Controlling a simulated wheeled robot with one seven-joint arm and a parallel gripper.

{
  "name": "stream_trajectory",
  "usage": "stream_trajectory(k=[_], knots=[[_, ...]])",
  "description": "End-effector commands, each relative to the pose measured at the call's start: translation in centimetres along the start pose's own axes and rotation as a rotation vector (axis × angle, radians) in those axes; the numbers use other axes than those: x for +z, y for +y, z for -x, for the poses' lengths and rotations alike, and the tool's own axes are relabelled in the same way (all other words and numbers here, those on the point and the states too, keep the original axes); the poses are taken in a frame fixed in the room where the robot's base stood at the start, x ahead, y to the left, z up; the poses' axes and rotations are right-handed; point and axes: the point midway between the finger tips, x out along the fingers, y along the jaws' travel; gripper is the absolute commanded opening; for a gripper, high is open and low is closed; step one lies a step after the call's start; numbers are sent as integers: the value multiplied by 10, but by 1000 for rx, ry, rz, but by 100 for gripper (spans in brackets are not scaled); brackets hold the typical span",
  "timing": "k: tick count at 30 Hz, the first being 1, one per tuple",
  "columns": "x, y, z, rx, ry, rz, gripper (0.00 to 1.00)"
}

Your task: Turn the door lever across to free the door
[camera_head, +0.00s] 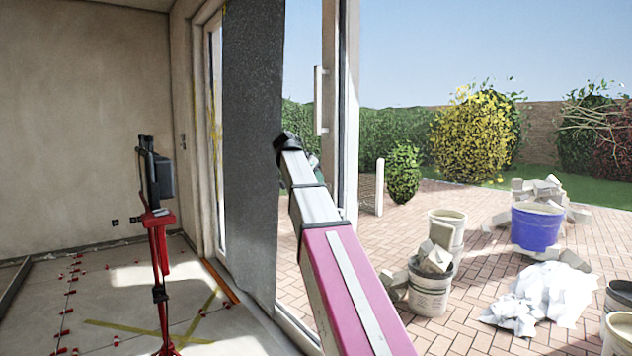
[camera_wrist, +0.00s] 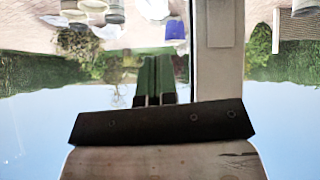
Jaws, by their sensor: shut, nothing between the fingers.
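The door lever (camera_head: 319,101) is a pale upright bar on the white frame of the glass door (camera_head: 348,120) in the head view. It stands vertical. My gripper shows in the wrist view (camera_wrist: 155,62) as two green fingers side by side, shut and empty. In the head view the black end of my arm is left of and a little below the lever, apart from it in the picture. My fingers are mostly hidden there. The upside-down wrist view shows the white door frame (camera_wrist: 217,75) right of my fingers, with a pale plate (camera_wrist: 220,24) on it.
A dark grey hanging sheet (camera_head: 250,150) covers the opening left of my arm. A red stand (camera_head: 160,240) with a dark device is further left on the tiled floor. Outside are a blue tub (camera_head: 537,228), buckets (camera_head: 430,290) and rubble on brick paving.

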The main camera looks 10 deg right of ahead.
Motion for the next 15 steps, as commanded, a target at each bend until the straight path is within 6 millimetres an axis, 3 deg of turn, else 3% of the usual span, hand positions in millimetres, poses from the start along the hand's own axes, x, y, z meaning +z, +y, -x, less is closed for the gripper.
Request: stream_trajectory(k=[11,15], knots=[[0,0,-72,2,-1,-2,0],[16,1,-86,0,0,-1,0]])
